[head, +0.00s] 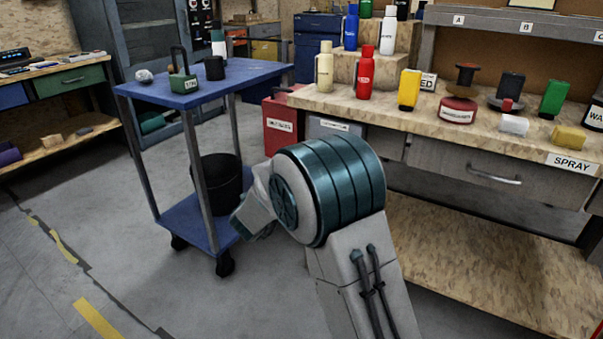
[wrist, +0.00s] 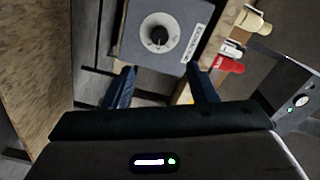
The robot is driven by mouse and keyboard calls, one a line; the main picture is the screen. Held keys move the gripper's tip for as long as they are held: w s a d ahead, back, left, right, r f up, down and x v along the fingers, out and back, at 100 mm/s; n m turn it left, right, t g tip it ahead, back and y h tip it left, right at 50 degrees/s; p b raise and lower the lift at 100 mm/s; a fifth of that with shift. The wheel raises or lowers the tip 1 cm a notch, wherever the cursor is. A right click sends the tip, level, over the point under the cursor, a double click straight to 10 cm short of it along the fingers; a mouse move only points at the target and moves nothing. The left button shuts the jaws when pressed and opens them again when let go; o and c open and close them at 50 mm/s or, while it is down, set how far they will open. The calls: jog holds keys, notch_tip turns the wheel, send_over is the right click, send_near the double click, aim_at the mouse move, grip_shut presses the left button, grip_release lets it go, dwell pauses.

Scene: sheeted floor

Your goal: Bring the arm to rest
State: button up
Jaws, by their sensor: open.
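My arm, grey with a ribbed teal joint, rises from the bottom centre of the head view, between the blue cart and the workbench. Its bulk hides my gripper there. In the wrist view my gripper (wrist: 161,69) shows two dark blue fingers spread apart, with nothing between them. Beyond the fingertips is a grey box (wrist: 138,42) with a round black knob and a white label; it appears apart from the fingers.
The blue cart (head: 205,82) stands left of my arm, with a black bin (head: 216,182) on its lower shelf.

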jog(key=s+r+n+g+y+p, duration=0.1)
jog(key=s+r+n+y+p, duration=0.2)
jog(key=r+n+y+p, duration=0.45)
jog(key=s+r+n+y+p, duration=0.35)
jog(key=r+p, duration=0.55)
jog(key=r, duration=0.4)
jog(key=s+d+r+n+g+p, duration=0.3)
jog(key=s+p, duration=0.2)
jog(key=s, duration=0.4)
jog(key=s+d+r+n+g+p, duration=0.3)
jog(key=s+p, duration=0.3)
jog(key=s, duration=0.4)
jog(key=s+d+r+n+g+p, duration=0.2)
jog(key=s+p, duration=0.4)
jog(key=s, duration=0.4)
notch_tip(320, 180, up, 2)
jog(key=n+g, duration=0.1)
jog(key=g, duration=0.1)
jog(key=shift+s+d+g, duration=0.25)
jog(key=shift+d+g, duration=0.15)
